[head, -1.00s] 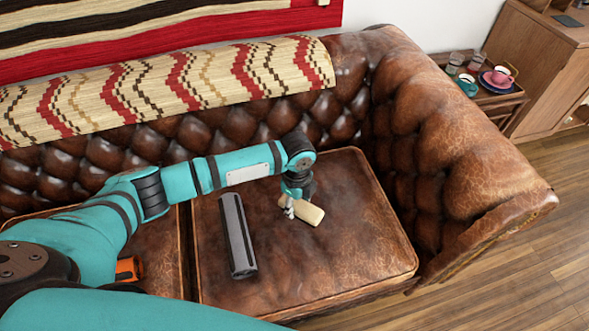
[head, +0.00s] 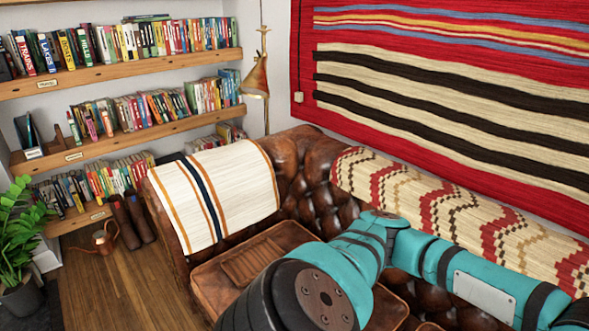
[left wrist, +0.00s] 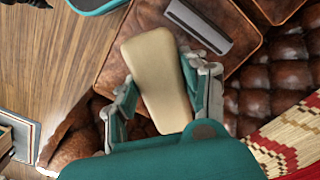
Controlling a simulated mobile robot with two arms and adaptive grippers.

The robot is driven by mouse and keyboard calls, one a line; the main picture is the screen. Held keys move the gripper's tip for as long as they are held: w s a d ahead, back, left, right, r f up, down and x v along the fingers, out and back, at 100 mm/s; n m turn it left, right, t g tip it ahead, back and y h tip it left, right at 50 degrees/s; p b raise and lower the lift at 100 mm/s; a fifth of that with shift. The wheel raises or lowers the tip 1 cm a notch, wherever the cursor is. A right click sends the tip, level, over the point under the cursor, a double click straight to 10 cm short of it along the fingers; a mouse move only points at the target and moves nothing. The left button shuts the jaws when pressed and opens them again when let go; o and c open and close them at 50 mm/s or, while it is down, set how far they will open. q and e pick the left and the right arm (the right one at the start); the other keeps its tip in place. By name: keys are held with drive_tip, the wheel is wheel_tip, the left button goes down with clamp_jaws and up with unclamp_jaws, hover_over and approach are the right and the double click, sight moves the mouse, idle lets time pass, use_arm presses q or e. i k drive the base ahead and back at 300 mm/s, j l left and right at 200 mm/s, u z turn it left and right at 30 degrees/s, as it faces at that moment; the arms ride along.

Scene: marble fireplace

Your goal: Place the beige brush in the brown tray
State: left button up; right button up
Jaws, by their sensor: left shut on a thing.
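The beige brush (left wrist: 157,75) fills the space between the fingers of my left gripper (left wrist: 160,84) in the left wrist view. The gripper is shut on it, and the brush appears held above the sofa and floor. In the head view the left gripper and the brush are out of sight; only my teal arm crosses the lower right. The brown tray (head: 254,261) appears to be the flat ribbed brown piece on the sofa's left seat cushion, partly hidden by my arm. My right gripper is in no current view.
The leather sofa has a raised armrest with a striped blanket (head: 220,190). A patterned throw (head: 450,215) covers its backrest. A dark grey long object (left wrist: 198,24) lies on a seat cushion. Bookshelves (head: 120,90) and a plant (head: 20,235) stand at the left.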

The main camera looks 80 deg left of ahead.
sight(255, 263)
drive_tip(key=k+j, duration=0.8)
drive_tip(key=j+u, duration=0.05)
drive_tip(key=j, duration=0.05)
